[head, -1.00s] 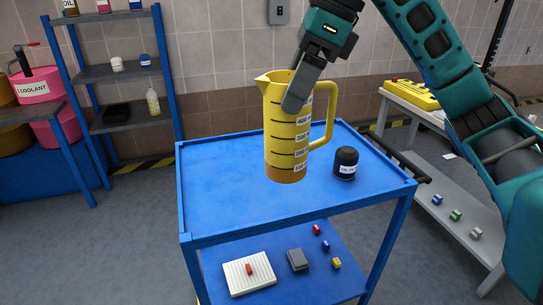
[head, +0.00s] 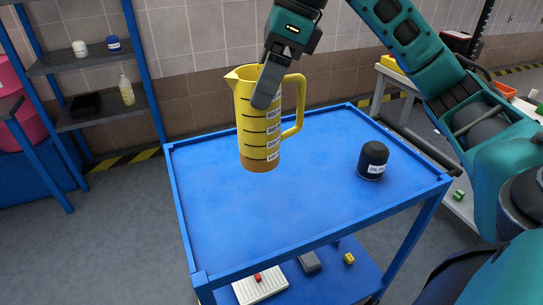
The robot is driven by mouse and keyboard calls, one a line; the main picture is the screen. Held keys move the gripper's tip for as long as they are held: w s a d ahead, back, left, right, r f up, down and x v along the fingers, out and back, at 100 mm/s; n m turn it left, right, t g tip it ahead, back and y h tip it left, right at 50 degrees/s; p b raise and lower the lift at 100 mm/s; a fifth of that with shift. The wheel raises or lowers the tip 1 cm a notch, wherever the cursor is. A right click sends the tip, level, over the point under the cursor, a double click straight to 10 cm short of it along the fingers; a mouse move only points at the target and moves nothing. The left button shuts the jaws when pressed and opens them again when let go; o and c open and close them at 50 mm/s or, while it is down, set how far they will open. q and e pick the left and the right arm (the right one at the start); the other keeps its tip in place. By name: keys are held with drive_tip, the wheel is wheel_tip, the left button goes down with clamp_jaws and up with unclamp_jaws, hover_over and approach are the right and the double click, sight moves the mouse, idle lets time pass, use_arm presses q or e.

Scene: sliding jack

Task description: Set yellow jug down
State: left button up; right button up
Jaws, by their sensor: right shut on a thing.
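The yellow jug (head: 250,135) has black measuring lines, white number labels, a spout on the left and a handle on the right. It is upright over the blue cart's top (head: 280,225), toward its back left part. Whether its base touches the cart top or hangs above it, I cannot tell for sure. My right gripper (head: 268,88) comes down from above and is shut on the jug near its rim. One finger shows on the jug's near outside; the other is hidden. My left gripper is not in view.
A black oil filter (head: 372,160) with a white label stands on the cart's right part. The cart's front and middle are clear, within a raised blue rim. Below, the lower shelf holds a white ribbed block (head: 260,287). Blue-framed shelves (head: 95,62) stand at the left.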

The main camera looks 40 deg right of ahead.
sight(266, 153)
wheel_tip(266, 153, down, 10)
drive_tip(key=shift+r+b, duration=0.1)
drive_tip(key=shift+b, duration=0.9)
drive_tip(key=shift+f, duration=0.45)
wheel_tip(266, 153, down, 3)
drive_tip(key=shift+f+b, duration=0.15)
drive_tip(key=shift+b, duration=0.3)
drive_tip(key=shift+w, duration=0.1)
drive_tip(key=shift+f, duration=0.1)
drive_tip(key=o, duration=1.7)
drive_tip(key=shift+c, duration=0.2)
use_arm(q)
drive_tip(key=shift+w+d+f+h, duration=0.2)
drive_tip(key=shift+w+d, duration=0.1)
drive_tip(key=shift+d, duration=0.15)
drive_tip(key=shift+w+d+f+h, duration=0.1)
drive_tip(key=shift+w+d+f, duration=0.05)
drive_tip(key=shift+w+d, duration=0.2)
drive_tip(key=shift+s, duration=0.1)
